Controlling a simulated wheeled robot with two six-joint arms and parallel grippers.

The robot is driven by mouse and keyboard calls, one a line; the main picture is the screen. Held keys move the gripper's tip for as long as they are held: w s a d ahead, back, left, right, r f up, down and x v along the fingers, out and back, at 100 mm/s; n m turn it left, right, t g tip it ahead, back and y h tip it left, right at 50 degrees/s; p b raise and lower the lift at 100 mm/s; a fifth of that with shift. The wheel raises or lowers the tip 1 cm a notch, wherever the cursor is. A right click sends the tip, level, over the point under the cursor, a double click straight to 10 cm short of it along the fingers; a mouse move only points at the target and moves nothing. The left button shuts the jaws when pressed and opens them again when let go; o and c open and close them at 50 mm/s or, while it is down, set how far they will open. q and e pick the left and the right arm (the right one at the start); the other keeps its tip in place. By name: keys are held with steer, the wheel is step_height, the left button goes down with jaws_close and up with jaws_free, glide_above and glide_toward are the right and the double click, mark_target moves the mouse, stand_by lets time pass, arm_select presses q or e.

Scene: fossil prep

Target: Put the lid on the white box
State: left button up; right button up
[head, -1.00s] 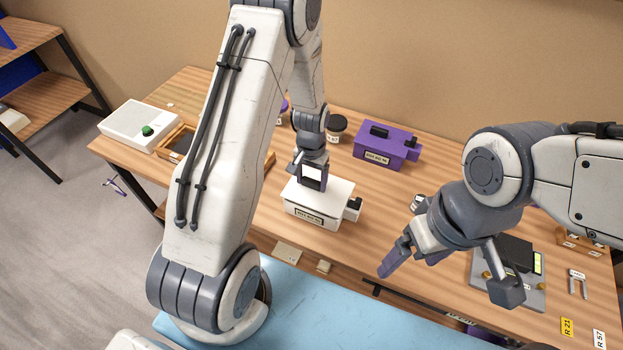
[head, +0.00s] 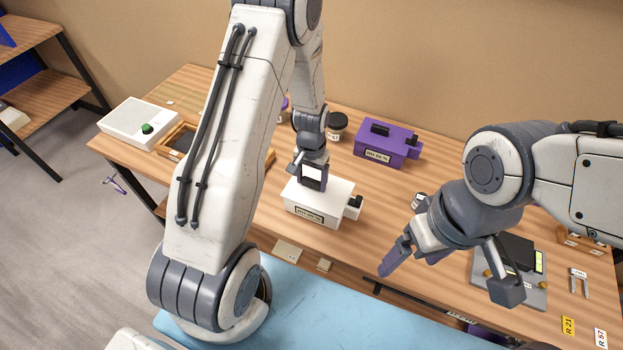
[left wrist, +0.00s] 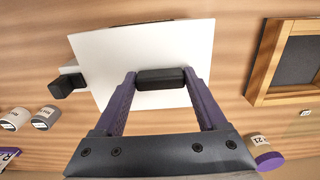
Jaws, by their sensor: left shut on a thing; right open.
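The white box (head: 323,219) stands on the wooden bench, with a label on its front and a black-tipped latch (head: 354,203) at its right end. The white lid (head: 338,189) lies over the top of the box and appears level with it, with no clear gap in the head view. My left gripper (head: 312,186) points down and is shut on the lid's black handle (left wrist: 160,78). In the left wrist view the lid (left wrist: 125,50) hides most of the box.
A purple box (head: 391,151) with a black handle stands behind to the right. A black-capped jar (head: 337,127) stands behind the white box. A wooden tray (left wrist: 258,75) lies at one side. A grey plate with a dark block (head: 515,250) lies at the right.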

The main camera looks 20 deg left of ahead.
mark_target(311, 181)
arm_select(q)
steer(key=shift+f, duration=0.3)
steer(key=o, duration=1.3)
steer(key=shift+r, duration=0.15)
step_height(311, 181, up, 10)
steer(key=shift+r+b, duration=0.1)
steer(key=shift+b, duration=0.9)
